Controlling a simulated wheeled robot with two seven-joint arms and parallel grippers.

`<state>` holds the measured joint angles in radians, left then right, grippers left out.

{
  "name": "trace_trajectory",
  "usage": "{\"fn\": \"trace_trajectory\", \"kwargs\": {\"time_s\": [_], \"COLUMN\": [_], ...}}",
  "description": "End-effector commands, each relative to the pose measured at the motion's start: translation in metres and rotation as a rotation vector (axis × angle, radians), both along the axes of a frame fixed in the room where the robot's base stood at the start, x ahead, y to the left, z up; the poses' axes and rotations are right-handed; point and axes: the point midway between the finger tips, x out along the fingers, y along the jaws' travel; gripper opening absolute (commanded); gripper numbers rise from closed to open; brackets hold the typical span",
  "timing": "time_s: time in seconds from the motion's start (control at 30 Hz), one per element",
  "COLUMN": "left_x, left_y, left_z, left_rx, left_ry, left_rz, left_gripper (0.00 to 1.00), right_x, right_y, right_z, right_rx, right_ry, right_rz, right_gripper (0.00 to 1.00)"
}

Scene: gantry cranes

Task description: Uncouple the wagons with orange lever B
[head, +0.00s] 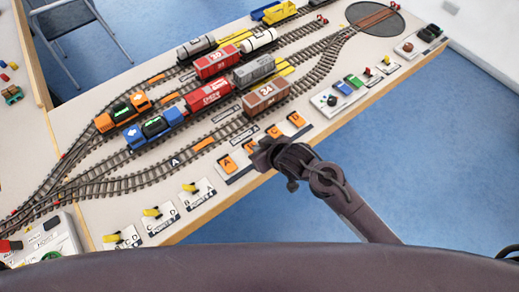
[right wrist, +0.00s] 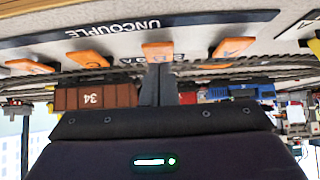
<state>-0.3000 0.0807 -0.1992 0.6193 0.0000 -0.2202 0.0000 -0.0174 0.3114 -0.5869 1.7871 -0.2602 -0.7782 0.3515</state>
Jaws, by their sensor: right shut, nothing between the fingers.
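A row of orange levers stands on the "UNCOUPLE" panel (right wrist: 215,22) along the table's front edge. Lever A (head: 228,163) is at the left of the row in the head view. Lever B (head: 249,146) is beside it, just beyond my right gripper (head: 262,154). In the right wrist view, lever B (right wrist: 157,50) lies directly in line with my shut, empty fingers (right wrist: 157,75); I cannot tell whether they touch. My left gripper is not in view.
Levers C (head: 273,131) and D (head: 296,118) flank B on the right. Yellow point levers (head: 190,187) stand farther left on the front edge. Blue floor (head: 430,150) lies open in front.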

Motion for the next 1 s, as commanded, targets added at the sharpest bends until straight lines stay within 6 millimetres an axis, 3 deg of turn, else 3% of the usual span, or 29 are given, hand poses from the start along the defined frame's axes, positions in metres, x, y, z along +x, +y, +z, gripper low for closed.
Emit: {"fn": "trace_trajectory", "kwargs": {"time_s": [0.17,0.5,0.73,0.8,1.0], "left_x": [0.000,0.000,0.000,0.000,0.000], "left_y": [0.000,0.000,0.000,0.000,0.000], "left_z": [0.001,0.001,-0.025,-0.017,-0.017], "left_rx": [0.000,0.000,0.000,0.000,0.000], "left_ry": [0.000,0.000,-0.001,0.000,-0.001], "left_rz": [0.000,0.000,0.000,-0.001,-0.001], "left_gripper": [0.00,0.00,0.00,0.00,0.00], "right_x": [0.000,0.000,-0.003,-0.001,-0.002], "right_y": [0.000,0.000,-0.001,-0.001,-0.001], "right_z": [-0.011,-0.013,-0.032,-0.023,-0.023], "right_rx": [-0.001,0.001,0.056,0.056,0.056], "right_ry": [-0.002,-0.002,-0.072,-0.075,-0.073], "right_rz": [0.000,0.001,0.001,0.001,0.001], "right_gripper": [0.00,0.00,0.00,0.00,0.00]}}
